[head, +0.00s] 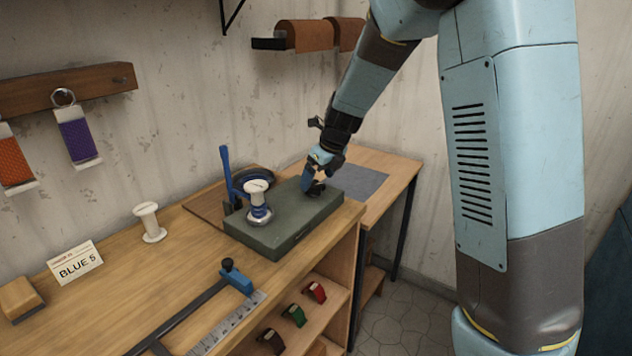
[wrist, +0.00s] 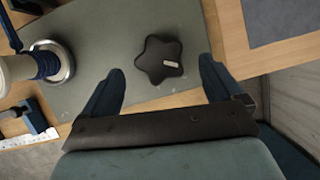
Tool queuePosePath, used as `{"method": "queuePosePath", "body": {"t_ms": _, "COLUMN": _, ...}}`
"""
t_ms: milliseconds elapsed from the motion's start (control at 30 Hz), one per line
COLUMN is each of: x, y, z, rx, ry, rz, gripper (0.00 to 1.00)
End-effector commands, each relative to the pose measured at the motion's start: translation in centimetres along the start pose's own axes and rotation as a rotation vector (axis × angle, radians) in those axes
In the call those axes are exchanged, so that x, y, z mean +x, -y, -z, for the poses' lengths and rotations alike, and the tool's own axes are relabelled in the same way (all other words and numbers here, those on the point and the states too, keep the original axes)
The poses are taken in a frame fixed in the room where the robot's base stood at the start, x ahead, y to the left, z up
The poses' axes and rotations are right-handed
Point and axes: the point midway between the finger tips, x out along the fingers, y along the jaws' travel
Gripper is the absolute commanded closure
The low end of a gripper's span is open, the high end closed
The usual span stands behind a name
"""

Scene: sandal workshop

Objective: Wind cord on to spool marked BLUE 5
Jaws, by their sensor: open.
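A grey-green winder box (head: 290,228) sits on the bench. A white spool (head: 256,188) stands upright on its metal seat, with dark blue cord around its lower part; this spool is cut off at the left of the wrist view (wrist: 44,64). A black star-shaped knob (wrist: 159,60) with a pale mark is on the box top. My gripper (head: 309,182) is open above the knob, which shows ahead of and between the fingertips in the wrist view (wrist: 158,82). I see no contact. A card reading BLUE 5 (head: 76,264) stands on the bench near a bare white spool (head: 150,222).
A blue-ended bar tool (head: 237,278) and a ruler (head: 228,322) lie in front. A grey mat (head: 358,181) lies on the right table.

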Motion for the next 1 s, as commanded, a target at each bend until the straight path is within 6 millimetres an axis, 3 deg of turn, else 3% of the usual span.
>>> {"method": "queuePosePath", "body": {"t_ms": 300, "x": -6.4, "y": 0.1, "z": -0.1, "rx": -0.001, "ry": 0.005, "rz": 0.001, "gripper": 0.07}}
{"method": "queuePosePath", "body": {"t_ms": 500, "x": -9.5, "y": 0.1, "z": -0.1, "rx": 0.000, "ry": 0.003, "rz": 0.001, "gripper": 0.07}}
{"method": "queuePosePath", "body": {"t_ms": 700, "x": -10.9, "y": 0.1, "z": -0.1, "rx": 0.001, "ry": 0.001, "rz": 0.000, "gripper": 0.07}}
{"method": "queuePosePath", "body": {"t_ms": 1000, "x": -11.1, "y": 0.1, "z": -0.1, "rx": 0.001, "ry": 0.000, "rz": 0.001, "gripper": 0.07}}
